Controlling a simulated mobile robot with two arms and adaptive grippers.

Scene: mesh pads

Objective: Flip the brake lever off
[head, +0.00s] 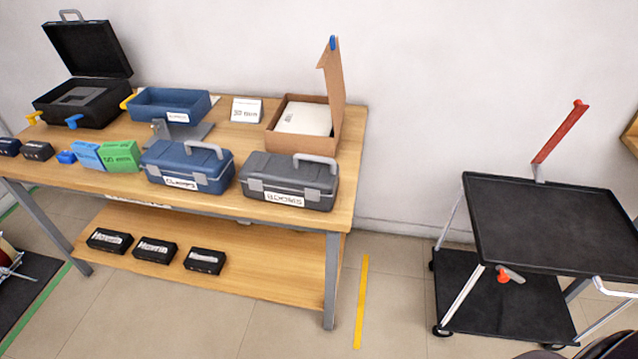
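A black two-tier cart (555,225) stands on the floor at the right. A long red lever (561,133) with a red tip rises from a small grey bracket at the back edge of its top tray, tilted up to the right. A smaller grey lever with an orange-red knob (504,276) sits below the tray's front edge. I cannot tell for certain which of the two is the brake lever. Neither of my grippers is in view, and nothing visible touches either lever.
A wooden workbench (345,190) at the left carries toolboxes, an open black case (82,103) and an open cardboard box (303,117). Yellow floor tape (362,300) lies between bench and cart, where the floor is clear. A pale metal handle (612,290) shows at the cart's right.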

